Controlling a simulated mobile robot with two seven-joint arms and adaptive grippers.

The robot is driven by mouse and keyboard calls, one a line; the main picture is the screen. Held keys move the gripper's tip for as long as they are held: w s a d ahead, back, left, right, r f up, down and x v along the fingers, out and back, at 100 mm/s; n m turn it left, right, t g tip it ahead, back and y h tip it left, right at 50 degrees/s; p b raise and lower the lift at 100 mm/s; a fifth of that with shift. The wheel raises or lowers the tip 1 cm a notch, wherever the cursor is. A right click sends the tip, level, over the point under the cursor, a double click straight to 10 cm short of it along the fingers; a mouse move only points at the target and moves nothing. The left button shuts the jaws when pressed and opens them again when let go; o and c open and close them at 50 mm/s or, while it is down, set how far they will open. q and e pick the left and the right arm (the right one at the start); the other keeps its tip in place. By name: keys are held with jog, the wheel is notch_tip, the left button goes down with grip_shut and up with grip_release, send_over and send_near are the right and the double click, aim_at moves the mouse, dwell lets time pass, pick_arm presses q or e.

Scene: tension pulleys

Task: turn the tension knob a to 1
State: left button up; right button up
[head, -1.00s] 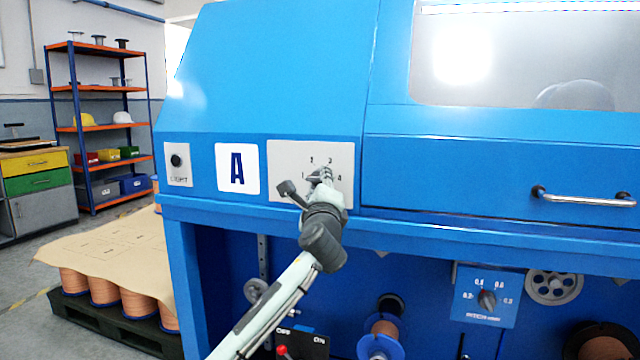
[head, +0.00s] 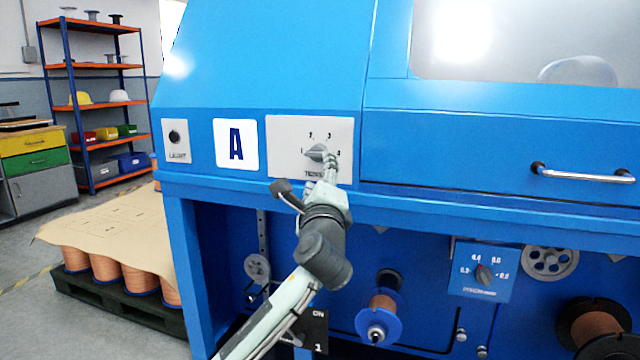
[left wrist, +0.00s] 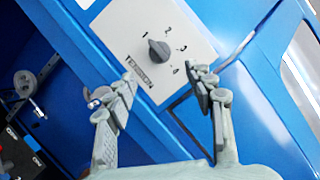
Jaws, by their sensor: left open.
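The grey tension knob (head: 317,153) sits on a pale plate (head: 284,135) marked 1 to 4, right of the big A label (head: 237,144). Its narrow end appears to point left, toward 1. In the left wrist view the knob (left wrist: 159,51) shows whole, its end toward the 1 mark at upper left. My left gripper (head: 321,174) is open and empty, below and in front of the knob. In the left wrist view its fingertips (left wrist: 165,76) are spread wide, and the knob shows beyond the gap, apparently untouched. My right gripper is not in view.
A light button plate (head: 177,141) is at the left of the blue machine. A pitch knob (head: 485,273) and wire spools (head: 381,305) sit below the ledge. A drawer handle (head: 585,171) sticks out at right. Copper spools on a pallet (head: 110,299) stand at lower left.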

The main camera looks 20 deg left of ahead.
pick_arm(q)
jog(key=shift+v, duration=1.7)
